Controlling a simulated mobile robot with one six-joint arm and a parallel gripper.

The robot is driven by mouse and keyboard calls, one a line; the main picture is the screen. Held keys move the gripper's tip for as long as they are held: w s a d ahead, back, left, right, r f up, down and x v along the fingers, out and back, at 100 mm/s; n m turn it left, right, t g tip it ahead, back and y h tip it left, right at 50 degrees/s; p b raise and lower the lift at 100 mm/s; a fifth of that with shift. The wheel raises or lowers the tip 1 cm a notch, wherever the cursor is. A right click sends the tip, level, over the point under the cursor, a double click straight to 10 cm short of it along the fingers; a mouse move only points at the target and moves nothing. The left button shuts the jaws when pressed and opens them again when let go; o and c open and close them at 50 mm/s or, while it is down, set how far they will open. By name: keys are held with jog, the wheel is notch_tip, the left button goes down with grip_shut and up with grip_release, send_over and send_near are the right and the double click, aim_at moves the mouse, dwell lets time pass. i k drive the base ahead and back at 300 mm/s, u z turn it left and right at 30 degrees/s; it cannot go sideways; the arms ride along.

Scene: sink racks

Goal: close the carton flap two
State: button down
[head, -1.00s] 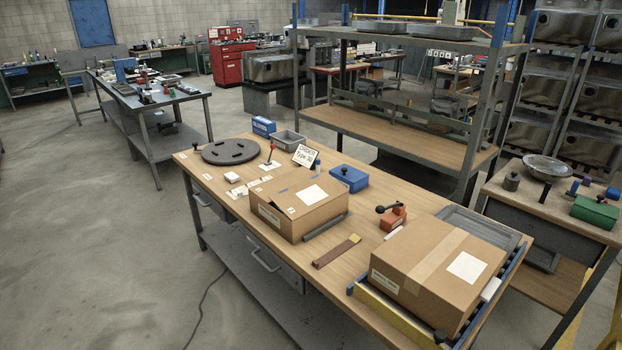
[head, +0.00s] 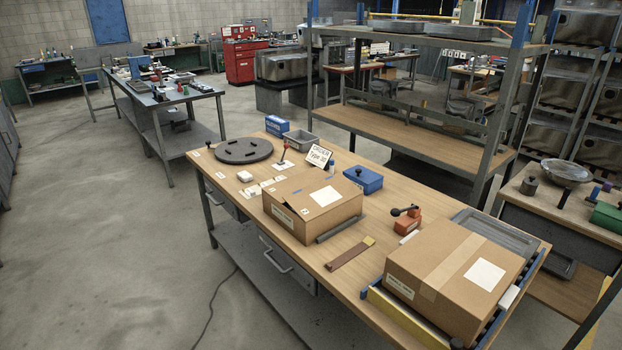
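Two cardboard cartons are on the wooden workbench (head: 352,262). The smaller carton (head: 335,220) sits mid-bench, with a white label on top and a dark gap at its front left side. The larger carton (head: 413,292) sits at the near right, with a tape strip along its top and a white label; its top looks flat. I cannot tell from the head view which flap is flap two. My gripper is not in the head view.
A round dark plate (head: 244,150), a grey tray (head: 300,140), a sign card (head: 319,156), a blue box (head: 363,179) and an orange clamp tool (head: 405,219) share the bench. A tall shelf rack (head: 410,138) stands behind. Open floor (head: 120,250) lies to the left.

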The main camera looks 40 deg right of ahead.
aim_at(310, 202)
jog(key=u, duration=0.05)
jog(key=i, duration=0.95)
jog(key=z, duration=0.05)
